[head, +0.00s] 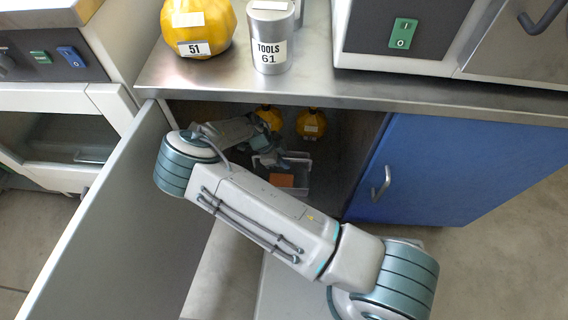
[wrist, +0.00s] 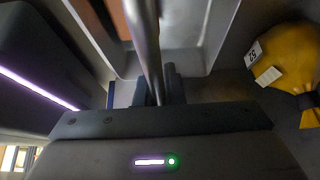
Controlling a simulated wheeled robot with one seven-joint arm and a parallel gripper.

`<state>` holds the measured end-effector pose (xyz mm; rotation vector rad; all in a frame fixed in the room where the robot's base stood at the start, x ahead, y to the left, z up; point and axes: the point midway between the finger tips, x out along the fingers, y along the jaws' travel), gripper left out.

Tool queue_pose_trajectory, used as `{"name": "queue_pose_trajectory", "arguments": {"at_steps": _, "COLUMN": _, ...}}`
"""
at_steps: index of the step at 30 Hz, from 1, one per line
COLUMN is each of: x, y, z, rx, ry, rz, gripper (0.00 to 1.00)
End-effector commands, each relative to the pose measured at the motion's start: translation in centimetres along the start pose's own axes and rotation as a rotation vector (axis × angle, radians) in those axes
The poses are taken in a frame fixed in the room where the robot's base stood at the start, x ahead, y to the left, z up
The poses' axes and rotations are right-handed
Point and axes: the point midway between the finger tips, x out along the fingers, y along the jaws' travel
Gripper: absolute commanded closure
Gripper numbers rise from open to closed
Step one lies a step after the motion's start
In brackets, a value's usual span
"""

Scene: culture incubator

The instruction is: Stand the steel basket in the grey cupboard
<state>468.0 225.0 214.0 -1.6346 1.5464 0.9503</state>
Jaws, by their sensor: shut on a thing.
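The steel basket (head: 303,171) is inside the open cupboard under the counter, with a flat orange-brown thing (head: 281,181) in it. My gripper (head: 268,152) reaches in through the opening and is shut on the basket's handle. In the wrist view, the round steel handle bar (wrist: 146,40) runs between my two fingers (wrist: 160,88), and the basket lies beyond them. The grey cupboard door (head: 118,215) stands wide open at the left. My arm hides part of the basket and the opening. I cannot tell whether the basket touches the cupboard floor.
Two yellow things (head: 310,123) stand deeper in the cupboard; one (wrist: 288,75) shows at the right in the wrist view. A blue door (head: 450,165) is shut at the right. On the counter (head: 315,75) stand a yellow thing (head: 205,22) labelled 51 and a TOOLS tin (head: 270,35).

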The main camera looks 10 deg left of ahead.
Motion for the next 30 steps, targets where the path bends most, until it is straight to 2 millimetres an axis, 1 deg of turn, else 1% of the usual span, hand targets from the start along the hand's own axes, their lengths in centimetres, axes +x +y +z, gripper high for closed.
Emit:
{"name": "queue_pose_trajectory", "arguments": {"at_steps": 1, "x": 0.4, "y": -0.1, "z": 0.2, "rx": 0.000, "ry": 0.000, "rz": -0.002, "gripper": 1.00}}
{"name": "queue_pose_trajectory", "arguments": {"at_steps": 9, "x": 0.3, "y": 0.0, "z": 0.2, "rx": 0.001, "ry": 0.000, "rz": -0.001, "gripper": 1.00}}
{"name": "queue_pose_trajectory", "arguments": {"at_steps": 10, "x": 0.4, "y": 0.0, "z": 0.2, "rx": 0.000, "ry": 0.000, "rz": -0.001, "gripper": 0.89}}
{"name": "queue_pose_trajectory", "arguments": {"at_steps": 11, "x": 0.4, "y": 0.0, "z": 0.2, "rx": 0.000, "ry": 0.000, "rz": -0.001, "gripper": 0.80}}
{"name": "queue_pose_trajectory", "arguments": {"at_steps": 12, "x": 0.4, "y": 0.0, "z": 0.2, "rx": 0.001, "ry": 0.000, "rz": -0.001, "gripper": 0.70}}
{"name": "queue_pose_trajectory", "arguments": {"at_steps": 23, "x": 0.1, "y": 0.0, "z": 0.1, "rx": 0.001, "ry": 0.000, "rz": -0.001, "gripper": 0.70}}
{"name": "queue_pose_trajectory", "arguments": {"at_steps": 26, "x": -0.8, "y": 0.0, "z": 0.1, "rx": 0.000, "ry": -0.002, "rz": -0.002, "gripper": 0.70}}
{"name": "queue_pose_trajectory", "arguments": {"at_steps": 30, "x": -2.9, "y": 0.0, "z": 0.0, "rx": 0.000, "ry": -0.001, "rz": -0.002, "gripper": 0.70}}
